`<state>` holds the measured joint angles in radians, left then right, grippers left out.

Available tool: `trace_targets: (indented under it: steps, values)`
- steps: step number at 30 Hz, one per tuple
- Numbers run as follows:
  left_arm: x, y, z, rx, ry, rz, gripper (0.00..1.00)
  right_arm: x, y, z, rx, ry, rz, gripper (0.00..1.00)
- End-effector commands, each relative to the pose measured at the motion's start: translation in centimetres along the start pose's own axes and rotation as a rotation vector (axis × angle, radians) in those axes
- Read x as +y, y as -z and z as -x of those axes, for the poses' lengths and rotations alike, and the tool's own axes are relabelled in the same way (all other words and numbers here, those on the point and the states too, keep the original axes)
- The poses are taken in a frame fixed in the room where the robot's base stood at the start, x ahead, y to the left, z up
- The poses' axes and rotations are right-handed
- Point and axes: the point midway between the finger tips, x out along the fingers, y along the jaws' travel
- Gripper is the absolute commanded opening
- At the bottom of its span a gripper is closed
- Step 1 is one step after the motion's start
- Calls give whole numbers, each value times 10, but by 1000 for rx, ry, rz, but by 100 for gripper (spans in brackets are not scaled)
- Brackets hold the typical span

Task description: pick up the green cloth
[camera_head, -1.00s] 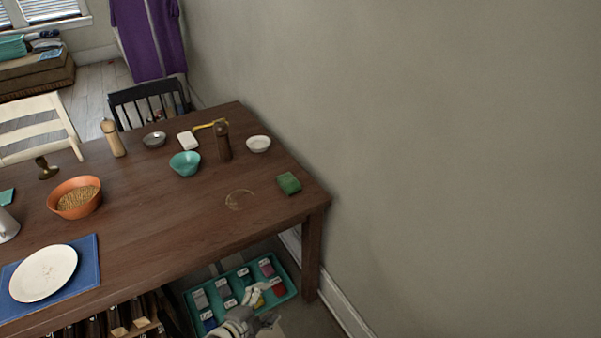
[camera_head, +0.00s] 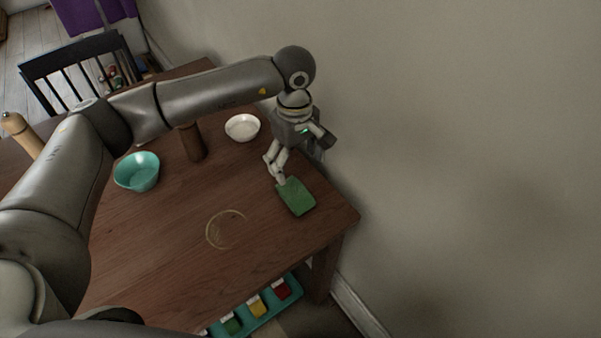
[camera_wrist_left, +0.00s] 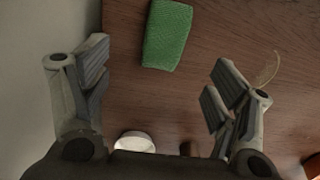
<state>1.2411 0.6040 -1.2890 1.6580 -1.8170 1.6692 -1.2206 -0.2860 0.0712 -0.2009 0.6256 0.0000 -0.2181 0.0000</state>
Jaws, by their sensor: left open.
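The green cloth (camera_head: 296,198) is a small folded block lying on the wooden table near its right corner. It also shows in the left wrist view (camera_wrist_left: 167,35), at the top, between and beyond the open fingers. My left gripper (camera_head: 277,172) is open and empty. It points down at the far edge of the cloth, and I cannot tell whether a fingertip touches it. In the left wrist view the gripper (camera_wrist_left: 158,85) has its fingers wide apart, with bare table between them. My right gripper is not in view.
A white bowl (camera_head: 242,127), a brown pepper mill (camera_head: 192,143) and a teal bowl (camera_head: 137,172) stand left of the gripper. A ring stain (camera_head: 226,230) marks the table (camera_head: 190,272). The wall (camera_head: 450,130) is close on the right. A teal tray (camera_head: 262,312) sits below.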

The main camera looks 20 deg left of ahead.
Motion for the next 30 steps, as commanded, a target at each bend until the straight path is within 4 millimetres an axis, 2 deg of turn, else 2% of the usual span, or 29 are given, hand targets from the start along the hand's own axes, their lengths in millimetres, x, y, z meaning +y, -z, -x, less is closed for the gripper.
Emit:
trace_targets:
  steps: [11,17,24,30]
  values:
    - [-3,4,-47,21,8,-11,81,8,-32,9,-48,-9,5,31]
    - [-4,4,-62,18,9,-11,81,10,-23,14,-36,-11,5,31]
    - [-6,3,-98,17,8,-9,81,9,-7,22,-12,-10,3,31]
    - [-5,4,-106,20,5,-11,81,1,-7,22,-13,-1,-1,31]
